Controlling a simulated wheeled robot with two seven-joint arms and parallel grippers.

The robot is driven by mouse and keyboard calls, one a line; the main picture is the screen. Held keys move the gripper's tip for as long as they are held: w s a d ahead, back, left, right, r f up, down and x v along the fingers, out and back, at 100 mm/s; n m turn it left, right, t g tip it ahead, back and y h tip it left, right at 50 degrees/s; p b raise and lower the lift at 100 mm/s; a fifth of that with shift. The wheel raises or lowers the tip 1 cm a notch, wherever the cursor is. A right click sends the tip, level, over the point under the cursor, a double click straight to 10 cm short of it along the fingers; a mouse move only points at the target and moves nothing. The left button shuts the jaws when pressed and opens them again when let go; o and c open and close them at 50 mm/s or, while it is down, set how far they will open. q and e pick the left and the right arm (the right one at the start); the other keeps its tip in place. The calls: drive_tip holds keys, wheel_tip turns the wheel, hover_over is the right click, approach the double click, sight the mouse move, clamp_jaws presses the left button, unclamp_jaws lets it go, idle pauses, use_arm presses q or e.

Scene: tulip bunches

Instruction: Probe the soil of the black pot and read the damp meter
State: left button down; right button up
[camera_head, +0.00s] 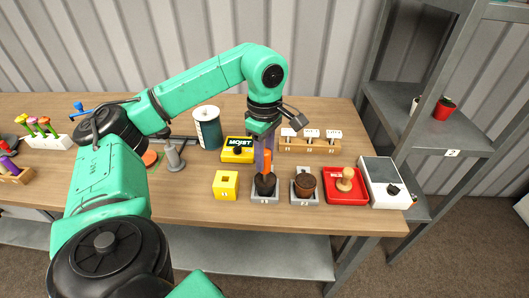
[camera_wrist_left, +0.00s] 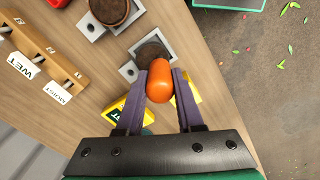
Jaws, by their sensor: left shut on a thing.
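My left gripper (camera_head: 263,152) is shut on the orange handle (camera_head: 267,160) of the probe, which also shows between the purple fingers in the left wrist view (camera_wrist_left: 159,80). The handle stands upright over the black pot (camera_head: 265,187), on its grey stand; the pot's brown soil shows in the left wrist view (camera_wrist_left: 152,52). The handle and gripper hide the probe's tip, so I cannot see how deep it sits. The yellow damp meter (camera_head: 237,154), behind the gripper, has a dark display reading MOIST. My right gripper is out of view.
A yellow block with a square hole (camera_head: 226,184) stands left of the black pot. A brown pot (camera_head: 305,185) stands close on its right, then a red tray with a stamp (camera_head: 345,190). A wooden rack (camera_head: 311,146) with white cards, one marked WET, is behind.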

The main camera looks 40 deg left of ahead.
use_arm(q)
drive_tip(key=shift+r+p, duration=2.95)
drive_tip(key=shift+r, duration=0.6)
drive_tip(key=shift+f, duration=0.1)
